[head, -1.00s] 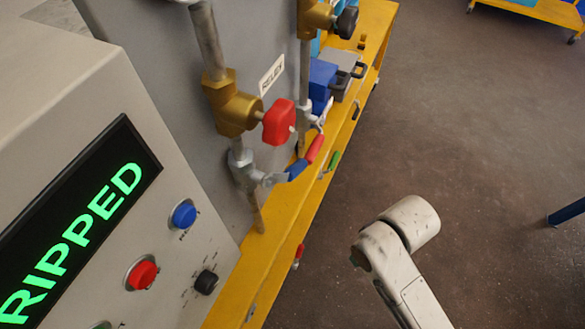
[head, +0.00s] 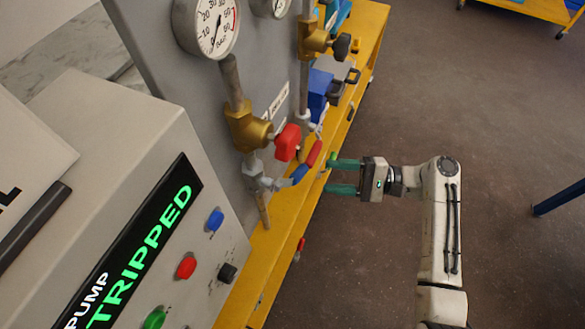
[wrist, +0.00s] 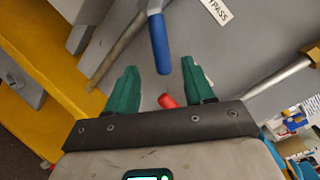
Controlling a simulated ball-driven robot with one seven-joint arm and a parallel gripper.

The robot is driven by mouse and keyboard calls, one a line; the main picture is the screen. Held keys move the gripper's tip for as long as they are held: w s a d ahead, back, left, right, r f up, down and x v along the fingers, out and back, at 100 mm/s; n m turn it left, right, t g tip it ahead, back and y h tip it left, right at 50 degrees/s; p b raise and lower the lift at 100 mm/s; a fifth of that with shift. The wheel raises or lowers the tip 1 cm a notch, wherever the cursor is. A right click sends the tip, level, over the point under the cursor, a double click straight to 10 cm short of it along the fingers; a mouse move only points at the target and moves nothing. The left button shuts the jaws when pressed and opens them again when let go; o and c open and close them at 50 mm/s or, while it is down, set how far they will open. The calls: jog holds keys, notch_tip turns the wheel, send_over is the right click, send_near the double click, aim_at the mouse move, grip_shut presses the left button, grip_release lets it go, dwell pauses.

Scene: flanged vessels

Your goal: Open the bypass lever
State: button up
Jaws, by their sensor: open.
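A blue-handled lever (head: 299,175) sits on a metal valve low on the near pipe. In the wrist view the blue handle (wrist: 160,44) hangs from a metal stem, near a label reading BYPASS (wrist: 217,10). A red handle (head: 314,153) is close beside it in the head view. My gripper (head: 330,174) is open, with its green fingers pointing left toward these handles. A small red piece (wrist: 167,101) shows between the fingers, partly hidden by the gripper. Nothing is held.
A brass valve with a red knob (head: 287,142) is just above the blue lever. A black-knobbed valve (head: 342,46) is farther back. The control box (head: 150,190) displays PUMP TRIPPED. Blue and grey boxes stand on the yellow bench (head: 262,262).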

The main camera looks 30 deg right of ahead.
aim_at(293, 178)
jog(key=p+x, duration=0.2)
jog(key=x, duration=0.8)
jog(key=shift+w+a, duration=0.2)
jog(key=shift+a, duration=0.1)
jog(key=shift+c, duration=0.4)
grip_shut()
